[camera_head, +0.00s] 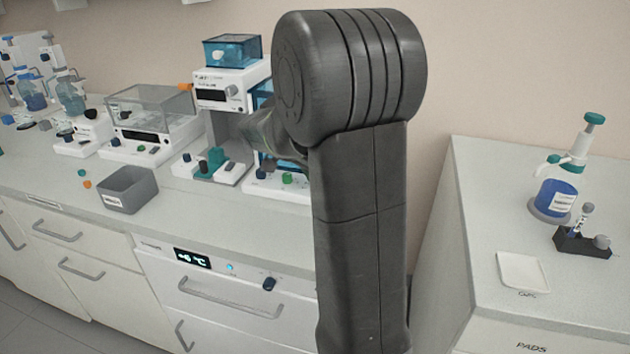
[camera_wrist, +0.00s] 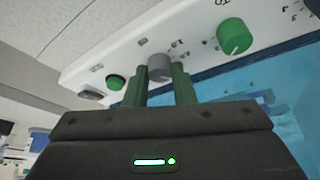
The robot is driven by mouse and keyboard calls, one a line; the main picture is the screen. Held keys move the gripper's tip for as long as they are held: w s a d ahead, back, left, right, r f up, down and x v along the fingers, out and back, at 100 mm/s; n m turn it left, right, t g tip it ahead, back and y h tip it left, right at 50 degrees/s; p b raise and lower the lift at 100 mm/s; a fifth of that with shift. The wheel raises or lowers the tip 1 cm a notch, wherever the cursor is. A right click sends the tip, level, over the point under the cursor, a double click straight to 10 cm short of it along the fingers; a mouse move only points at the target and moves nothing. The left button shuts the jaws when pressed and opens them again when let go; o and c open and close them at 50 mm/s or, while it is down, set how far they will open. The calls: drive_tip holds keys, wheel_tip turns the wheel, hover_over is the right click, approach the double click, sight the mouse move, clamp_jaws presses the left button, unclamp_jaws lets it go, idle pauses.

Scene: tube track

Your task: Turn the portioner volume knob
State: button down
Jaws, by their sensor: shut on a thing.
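In the wrist view, a grey volume knob (camera_wrist: 160,67) stands out from a white panel (camera_wrist: 100,58) with printed scale marks beside it. My gripper (camera_wrist: 161,76) has its two green fingers on either side of this knob and is shut on it. A larger green knob (camera_wrist: 234,36) with a pointer line is to the right on the same panel. In the head view my arm hides the gripper and the grasped knob.
A green button (camera_wrist: 116,82) and a grey button (camera_wrist: 90,95) are left of the fingers. A blue see-through tank (camera_wrist: 285,90) is close on the right. In the head view, a grey bin (camera_head: 128,190) and a clear-covered balance (camera_head: 150,110) stand left of my arm.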

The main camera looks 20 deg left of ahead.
drive_tip(key=shift+m, duration=0.6)
drive_tip(key=shift+h, duration=0.3)
drive_tip(key=c, duration=1.2)
unclamp_jaws()
drive_tip(key=shift+r, duration=0.1)
drive_tip(key=v, duration=1.3)
drive_tip(key=shift+r+p, duration=0.4)
drive_tip(key=shift+a+f, duration=0.1)
drive_tip(key=b+x, duration=0.1)
drive_tip(key=x, duration=1.3)
drive_tip(key=shift+s, duration=0.2)
